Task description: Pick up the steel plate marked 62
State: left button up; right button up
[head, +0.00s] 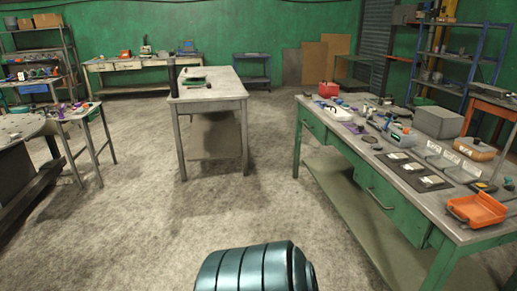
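No plate with a readable 62 shows in the head view. On the right workbench (345,135) a dark mat (392,171) carries a few small pale, flat pieces (411,168). They could be plates, but any marks on them are too small to read. Behind them lie grey trays (444,161) with light labels, also unreadable. Neither of my grippers is in view. A ribbed teal part at the bottom centre looks like part of my own body.
An orange bin (476,210) sits at the right bench's near end, with a grey box (438,122) farther back. A grey table (209,95) stands mid-room, and another bench (68,115) stands left. Open concrete floor (150,215) lies between them.

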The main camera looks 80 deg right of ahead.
aim_at(430, 181)
jog(key=z, duration=2.2)
jog(key=i+l+z, duration=0.15)
jog(key=z, duration=0.3)
jog(key=i+l+z, duration=0.15)
jog(key=z, duration=0.3)
jog(key=i+z, duration=0.15)
jog(key=z, duration=0.3)
jog(key=i+z, duration=0.2)
jog(key=z, duration=0.25)
jog(key=i+j, duration=0.15)
jog(key=i, duration=0.55)
